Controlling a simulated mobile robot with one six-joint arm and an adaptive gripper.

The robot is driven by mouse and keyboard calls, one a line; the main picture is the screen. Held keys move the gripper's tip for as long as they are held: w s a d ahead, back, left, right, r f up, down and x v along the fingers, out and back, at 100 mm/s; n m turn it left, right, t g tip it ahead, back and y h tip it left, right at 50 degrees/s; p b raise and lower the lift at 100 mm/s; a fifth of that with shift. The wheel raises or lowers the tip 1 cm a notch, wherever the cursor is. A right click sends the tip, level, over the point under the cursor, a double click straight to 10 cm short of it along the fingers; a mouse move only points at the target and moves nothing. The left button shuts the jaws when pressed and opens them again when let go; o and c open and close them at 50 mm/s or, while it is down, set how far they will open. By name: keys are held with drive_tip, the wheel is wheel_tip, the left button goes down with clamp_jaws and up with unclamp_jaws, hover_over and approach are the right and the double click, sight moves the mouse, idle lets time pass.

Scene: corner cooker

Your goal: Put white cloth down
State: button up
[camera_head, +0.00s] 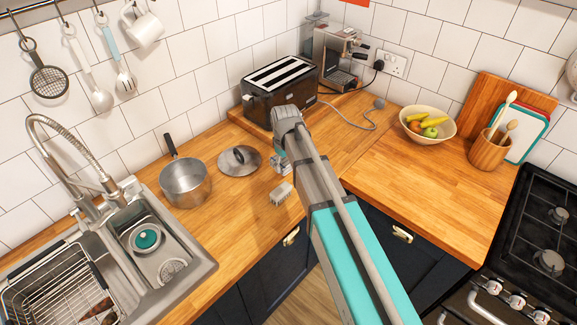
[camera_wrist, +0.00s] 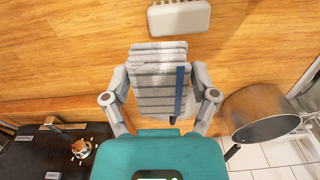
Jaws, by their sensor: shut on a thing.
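The white cloth (camera_wrist: 158,80) is a folded, grey-striped piece with a blue band near its right side in the wrist view. My gripper (camera_wrist: 160,88) is shut on it, with one finger at each side. In the head view my gripper (camera_head: 279,160) is over the wooden counter (camera_head: 237,226), between the pot lid (camera_head: 239,160) and the brush. The cloth is mostly hidden there by my arm. I cannot tell whether the cloth touches the counter.
A white brush (camera_head: 280,193) lies just in front of my gripper. A steel saucepan (camera_head: 186,182) stands left, near the sink (camera_head: 160,260). A black toaster (camera_head: 280,90) stands behind. The fruit bowl (camera_head: 428,124) is right. Counter left of the brush is clear.

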drive_tip(key=s, duration=0.1)
drive_tip(key=s+r, duration=0.1)
drive_tip(key=s, duration=0.1)
drive_tip(key=shift+s+d+r+n+p, duration=0.15)
drive_tip(key=shift+s+d+n+p, duration=0.2)
drive_tip(key=shift+n+p, duration=0.05)
drive_tip(key=w+f+b, duration=0.2)
drive_tip(key=w, duration=0.2)
drive_tip(key=w+f+b, duration=0.3)
drive_tip(key=w, duration=0.1)
drive_tip(key=w+d+f+b, duration=0.1)
drive_tip(key=w+f+b, duration=0.2)
drive_tip(key=w, duration=0.1)
drive_tip(key=shift+w+f, duration=0.15)
drive_tip(key=shift+w+d+f+b, duration=0.1)
drive_tip(key=shift+w+f+b, duration=0.3)
drive_tip(key=shift+w+b, duration=0.1)
drive_tip(key=shift+w+f+b, duration=0.3)
drive_tip(key=shift+f+b, duration=0.2)
drive_tip(key=shift+b, duration=0.05)
drive_tip(key=shift+f+b, duration=1.45)
drive_tip(key=shift+f, duration=0.05)
